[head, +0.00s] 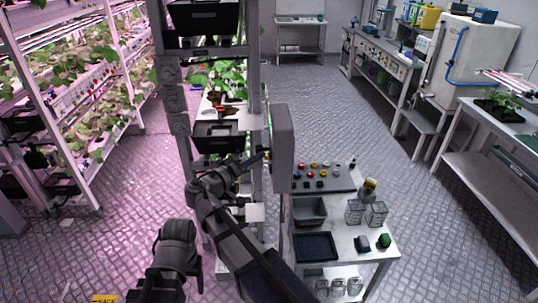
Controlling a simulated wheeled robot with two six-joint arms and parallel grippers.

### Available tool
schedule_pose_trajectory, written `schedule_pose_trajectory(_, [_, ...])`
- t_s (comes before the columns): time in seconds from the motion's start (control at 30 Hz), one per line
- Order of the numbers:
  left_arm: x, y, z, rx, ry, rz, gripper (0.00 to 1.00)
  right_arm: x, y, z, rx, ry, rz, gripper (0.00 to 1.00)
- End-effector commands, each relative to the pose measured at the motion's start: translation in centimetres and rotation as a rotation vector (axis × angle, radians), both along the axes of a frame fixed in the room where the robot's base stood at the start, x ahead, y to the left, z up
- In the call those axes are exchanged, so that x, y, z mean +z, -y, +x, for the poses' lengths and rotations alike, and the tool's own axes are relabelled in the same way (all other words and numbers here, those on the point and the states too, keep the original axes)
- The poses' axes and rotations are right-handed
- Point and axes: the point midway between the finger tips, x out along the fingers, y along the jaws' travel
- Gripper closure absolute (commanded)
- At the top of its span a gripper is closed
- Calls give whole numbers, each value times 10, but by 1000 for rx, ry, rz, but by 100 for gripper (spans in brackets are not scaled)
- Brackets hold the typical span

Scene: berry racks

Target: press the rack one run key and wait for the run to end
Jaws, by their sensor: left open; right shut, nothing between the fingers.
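A tall grey box (283,145), seen from its side, stands between the rack frame and the bench. Its left-facing front is turned away, so I see no run key or lamp on it. My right arm reaches up from the bottom, and its gripper (262,156) is shut and empty close to the left side of this box. I cannot tell whether the tips touch it. My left arm (174,245) shows at the lower left. Its gripper is out of sight. The grey rack frame (254,60) holds black trays (217,137) and green plants (228,76).
Lit plant shelves (122,60) line the left. The floor aisle (410,190) at right is clear.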

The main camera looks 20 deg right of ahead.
Motion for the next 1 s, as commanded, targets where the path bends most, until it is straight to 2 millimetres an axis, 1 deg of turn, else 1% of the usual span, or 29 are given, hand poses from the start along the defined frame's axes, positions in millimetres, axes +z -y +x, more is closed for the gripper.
schedule_pose_trajectory(0.13, [0, 0, 0, 0, 0, 0, 32, 0, 4, -2, 0, 0, 0, 100])
schedule_pose_trajectory(0.57, [0, 0, 0, 0, 0, 0, 32, 0, 5, -2, 0, 0, 0, 100])
schedule_pose_trajectory(1.0, [0, 0, 0, 0, 0, 0, 32, 0, 10, -3, -1, 0, 0, 100])
